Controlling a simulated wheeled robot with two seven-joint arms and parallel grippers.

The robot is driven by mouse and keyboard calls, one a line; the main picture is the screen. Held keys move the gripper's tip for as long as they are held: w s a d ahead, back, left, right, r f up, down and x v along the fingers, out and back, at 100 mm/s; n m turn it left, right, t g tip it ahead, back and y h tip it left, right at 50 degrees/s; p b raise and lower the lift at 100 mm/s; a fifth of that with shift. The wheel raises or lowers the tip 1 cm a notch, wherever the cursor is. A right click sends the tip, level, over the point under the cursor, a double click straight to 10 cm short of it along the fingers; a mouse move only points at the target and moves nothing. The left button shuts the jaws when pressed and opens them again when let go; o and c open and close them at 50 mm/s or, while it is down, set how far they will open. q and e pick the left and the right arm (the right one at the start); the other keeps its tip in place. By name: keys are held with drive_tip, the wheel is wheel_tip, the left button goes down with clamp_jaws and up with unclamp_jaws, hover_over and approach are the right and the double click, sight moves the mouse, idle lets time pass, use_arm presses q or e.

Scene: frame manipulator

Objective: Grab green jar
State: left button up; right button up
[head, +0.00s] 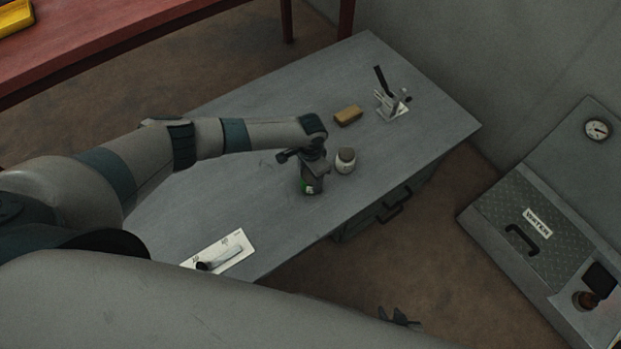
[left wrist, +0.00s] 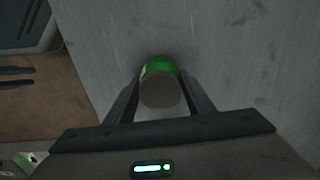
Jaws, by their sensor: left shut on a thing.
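The green jar (head: 309,187) is at the middle of the grey table, below my left gripper (head: 312,172). In the left wrist view, the jar (left wrist: 161,68) shows a green body and a dull greyish-brown round top between the two fingers. My left gripper (left wrist: 160,98) is shut on the jar from both sides. I cannot tell whether the jar touches the table. A dark tip of my right gripper (head: 399,317) shows at the bottom of the head view; its fingers are too hidden to read.
A white jar with a dark lid (head: 345,161) stands close to the right of the green jar. A tan block (head: 348,115) and a metal toggle clamp (head: 391,98) are further back. A white card with a tool (head: 228,252) lies near the front edge. The grey table (head: 240,205) is otherwise mostly clear.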

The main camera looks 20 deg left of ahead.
use_arm(q)
drive_tip(key=shift+r, duration=0.15)
wheel_tip(320, 180, up, 4)
drive_tip(key=shift+f, duration=0.15)
drive_tip(key=s+a+r, duration=0.7)
drive_tip(key=s, duration=0.2)
drive_tip(key=shift+s, duration=0.15)
idle(0.4)
